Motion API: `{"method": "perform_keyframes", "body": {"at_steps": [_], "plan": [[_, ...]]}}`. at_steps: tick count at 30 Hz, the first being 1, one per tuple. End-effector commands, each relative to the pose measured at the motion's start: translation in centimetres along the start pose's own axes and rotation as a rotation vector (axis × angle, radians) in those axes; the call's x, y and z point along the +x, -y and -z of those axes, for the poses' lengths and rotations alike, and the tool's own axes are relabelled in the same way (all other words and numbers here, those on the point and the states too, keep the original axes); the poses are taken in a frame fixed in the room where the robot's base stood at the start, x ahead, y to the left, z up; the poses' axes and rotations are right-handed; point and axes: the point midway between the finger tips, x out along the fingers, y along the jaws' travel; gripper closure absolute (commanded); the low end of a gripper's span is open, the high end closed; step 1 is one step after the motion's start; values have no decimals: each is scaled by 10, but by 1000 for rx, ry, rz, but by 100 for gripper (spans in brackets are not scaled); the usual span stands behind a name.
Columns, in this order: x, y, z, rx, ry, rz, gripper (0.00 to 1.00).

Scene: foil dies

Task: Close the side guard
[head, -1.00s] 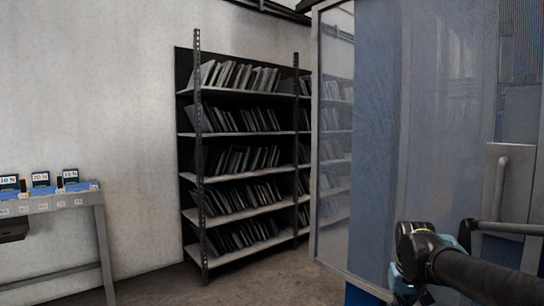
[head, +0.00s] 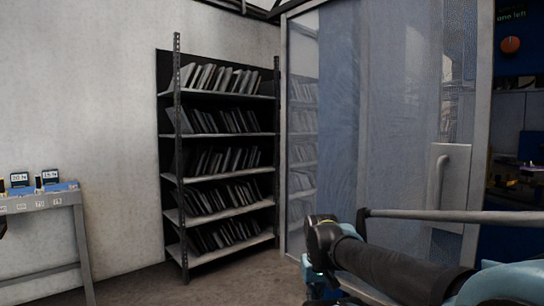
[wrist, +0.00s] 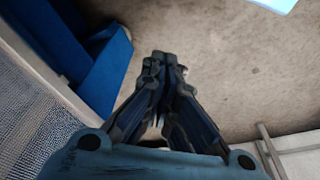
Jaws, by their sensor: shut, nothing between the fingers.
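The side guard (head: 395,120) is a tall clear panel in a grey frame, in the middle and right of the head view. Its pale upright handle (head: 437,188) is near its right edge. To the right of that edge, a gap shows the machine's dark blue interior (head: 515,120), so the guard stands open there. My arm crosses in front of the guard's lower part. My gripper (wrist: 165,60) is shut and empty in the wrist view, fingertips together above bare floor. I cannot tell from these frames whether it touches the guard.
A shelf rack (head: 222,150) of dark plates stands against the wall, left of the guard. A grey bench (head: 45,205) with small labelled boxes is at far left. In the wrist view, a blue structure (wrist: 95,50) lies left of the fingers; brown floor (wrist: 235,70) is clear to the right.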

Motion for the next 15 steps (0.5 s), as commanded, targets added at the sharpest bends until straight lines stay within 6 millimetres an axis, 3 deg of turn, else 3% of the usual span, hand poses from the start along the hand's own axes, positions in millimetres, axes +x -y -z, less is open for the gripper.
{"method": "perform_keyframes", "body": {"at_steps": [2, 5, 11, 15], "plan": [[-7, -1, -5, -7, -5, -9, 100], [-18, -8, 7, -29, 5, -43, 100], [-58, -27, 54, -106, 39, -181, 100], [-88, -41, 96, -165, 60, -295, 100]]}}
